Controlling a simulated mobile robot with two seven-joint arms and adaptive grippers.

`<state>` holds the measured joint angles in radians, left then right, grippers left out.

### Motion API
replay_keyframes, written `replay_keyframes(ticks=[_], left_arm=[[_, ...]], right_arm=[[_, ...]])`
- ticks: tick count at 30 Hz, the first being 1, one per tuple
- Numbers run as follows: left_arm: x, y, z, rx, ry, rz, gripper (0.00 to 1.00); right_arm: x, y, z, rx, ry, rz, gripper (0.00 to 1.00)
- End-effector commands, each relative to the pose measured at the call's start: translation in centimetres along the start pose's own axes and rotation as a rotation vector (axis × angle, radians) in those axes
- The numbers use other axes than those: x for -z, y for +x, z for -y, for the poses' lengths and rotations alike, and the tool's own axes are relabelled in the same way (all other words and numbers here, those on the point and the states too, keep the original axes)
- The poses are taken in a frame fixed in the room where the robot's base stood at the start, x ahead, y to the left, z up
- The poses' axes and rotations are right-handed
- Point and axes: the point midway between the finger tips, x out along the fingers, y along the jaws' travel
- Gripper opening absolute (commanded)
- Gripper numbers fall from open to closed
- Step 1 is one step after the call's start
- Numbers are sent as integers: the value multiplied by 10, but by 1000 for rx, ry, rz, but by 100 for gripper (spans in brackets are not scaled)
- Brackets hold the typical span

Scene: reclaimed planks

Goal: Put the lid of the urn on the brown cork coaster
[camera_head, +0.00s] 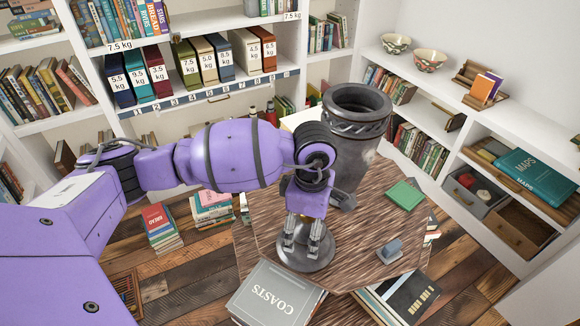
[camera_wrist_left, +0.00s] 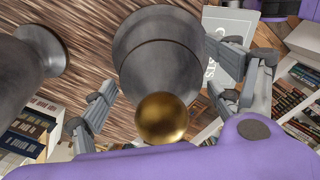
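The urn (camera_head: 352,135) is dark grey and stands open-topped on the wooden table; part of it shows at the left of the left wrist view (camera_wrist_left: 30,62). Its lid (camera_head: 303,260) is a grey round piece with a golden knob, lying on the table in front of the urn; it also shows in the left wrist view (camera_wrist_left: 155,50), the knob towards the camera. My left gripper (camera_head: 303,243) points down over the lid, its fingers spread wide on either side of the knob (camera_wrist_left: 165,117) and apart from it. I see no brown cork coaster. My right gripper is out of view.
On the table (camera_head: 355,230) are a green flat item (camera_head: 405,194) and a small blue-grey object (camera_head: 389,250). A grey COASTS book (camera_head: 275,295) and a dark book (camera_head: 408,297) lie at the near side. Shelves of books and binders surround the table.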

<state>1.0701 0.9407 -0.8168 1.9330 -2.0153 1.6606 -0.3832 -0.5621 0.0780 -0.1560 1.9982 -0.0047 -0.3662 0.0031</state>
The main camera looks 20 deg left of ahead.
Motion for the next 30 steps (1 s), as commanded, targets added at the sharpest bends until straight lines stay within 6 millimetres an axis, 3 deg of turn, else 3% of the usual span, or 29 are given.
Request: replay_keyframes(ticks=[8, 21, 30], left_arm=[[-1, -10, -2, -7, 1, 2, 83], [-1, -97, -2, -7, 2, 2, 83], [-1, -124, -1, -3, 1, 2, 83]], right_arm=[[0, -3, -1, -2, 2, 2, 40], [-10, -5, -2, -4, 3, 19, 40], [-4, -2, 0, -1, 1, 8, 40]])
